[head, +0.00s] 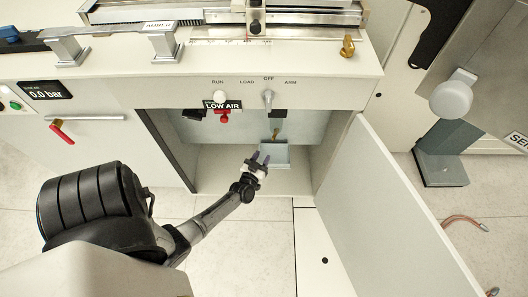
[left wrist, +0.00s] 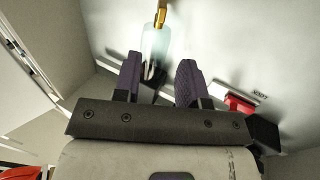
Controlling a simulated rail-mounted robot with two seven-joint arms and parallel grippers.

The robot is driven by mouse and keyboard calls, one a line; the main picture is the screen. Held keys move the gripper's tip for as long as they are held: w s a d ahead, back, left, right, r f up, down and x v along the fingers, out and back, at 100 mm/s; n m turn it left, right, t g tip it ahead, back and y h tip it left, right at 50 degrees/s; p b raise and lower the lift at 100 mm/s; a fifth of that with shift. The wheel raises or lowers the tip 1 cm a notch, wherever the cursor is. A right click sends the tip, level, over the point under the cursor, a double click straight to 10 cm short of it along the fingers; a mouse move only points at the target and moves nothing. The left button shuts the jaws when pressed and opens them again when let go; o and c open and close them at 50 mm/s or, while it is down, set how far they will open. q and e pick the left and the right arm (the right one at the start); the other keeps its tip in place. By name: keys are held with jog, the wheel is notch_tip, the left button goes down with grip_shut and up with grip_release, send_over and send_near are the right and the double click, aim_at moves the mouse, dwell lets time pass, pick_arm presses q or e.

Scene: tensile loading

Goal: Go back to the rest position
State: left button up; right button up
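My left arm reaches into the open cabinet below the control panel. Its gripper (head: 261,159) shows in the head view in front of a grey box-like part (head: 277,150) inside the cabinet. In the left wrist view the gripper (left wrist: 158,78) has two dark purple fingers standing apart with a gap between them. A pale, translucent cylinder (left wrist: 156,42) under a brass fitting (left wrist: 161,14) shows beyond the gap. I see no clear contact with it. My right gripper is in neither view.
The cabinet door (head: 400,215) stands open on the right. The side wall and panel edge (head: 250,100) enclose the arm's reach. A red knob (head: 224,117) hangs under the LOW AIR label. A red-handled lever (head: 62,134) is at left. Open floor lies in front.

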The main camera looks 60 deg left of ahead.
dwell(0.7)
pick_arm(q)
jog(key=w+d+f+m+g+h, duration=0.1)
jog(key=w+d+f+g+h, duration=0.1)
jog(key=d+f+h, duration=0.4)
jog(key=d+r+m+g+h, duration=0.4)
jog(key=d+r+g+h, duration=0.1)
jog(key=d+r, duration=0.15)
jog(key=s+d+r+m+g+p, duration=0.1)
jog(key=s+d+r+m+p, duration=0.1)
jog(key=s+d+r+p, duration=0.6)
jog(key=s+d+r+m+g+p, duration=0.15)
jog(key=s+r+p, duration=0.35)
jog(key=r, duration=0.8)
jog(key=s+d+r+m+g+p, duration=0.1)
jog(key=s+d+r+p, duration=0.45)
jog(key=r, duration=0.45)
notch_tip(320, 180, up, 35)
jog(key=p, duration=3.6)
jog(key=shift+a+r, duration=0.15)
jog(key=shift+a, duration=0.2)
